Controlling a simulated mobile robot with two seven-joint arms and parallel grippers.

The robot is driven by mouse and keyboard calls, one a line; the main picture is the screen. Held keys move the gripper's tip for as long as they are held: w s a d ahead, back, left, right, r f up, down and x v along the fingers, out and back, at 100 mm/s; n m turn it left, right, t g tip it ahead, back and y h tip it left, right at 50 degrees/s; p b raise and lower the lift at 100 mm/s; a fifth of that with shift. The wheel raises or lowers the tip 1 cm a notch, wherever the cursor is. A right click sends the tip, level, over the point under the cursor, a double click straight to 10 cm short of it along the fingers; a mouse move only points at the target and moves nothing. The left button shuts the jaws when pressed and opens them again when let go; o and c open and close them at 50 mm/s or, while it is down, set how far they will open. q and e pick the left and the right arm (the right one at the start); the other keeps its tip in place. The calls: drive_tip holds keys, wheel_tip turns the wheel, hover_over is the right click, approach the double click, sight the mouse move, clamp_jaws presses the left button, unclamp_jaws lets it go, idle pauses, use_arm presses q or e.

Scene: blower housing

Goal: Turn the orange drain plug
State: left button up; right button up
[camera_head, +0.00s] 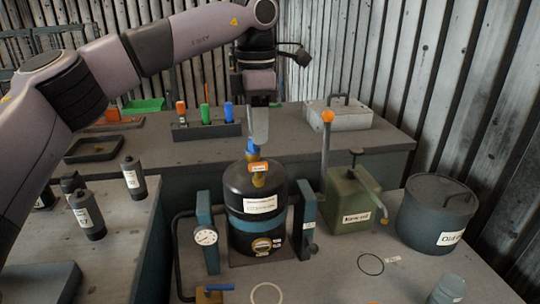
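A black tank (258,196) with a blue band stands upright on the front right table. On its top is a small orange piece with a white label, which looks like the orange drain plug (259,167), above a brass-coloured fitting (259,181). My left arm comes in from the left, and my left gripper (254,148) points down just over the orange piece. A grey finger and a blue tip show there. I cannot tell whether the tip touches the orange piece or whether the fingers are closed on it. My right gripper is not in view.
A lever with an orange knob (328,116) rises right of the tank, beside a green can (350,205). A pressure gauge (206,236) is on the left. A dark lidded pot (436,215) stands right. The back bench holds a tool rack (206,130) and grey box (338,114).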

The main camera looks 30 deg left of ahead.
sight(258, 163)
use_arm(q)
drive_tip(key=shift+f, duration=3.5)
clamp_jaws()
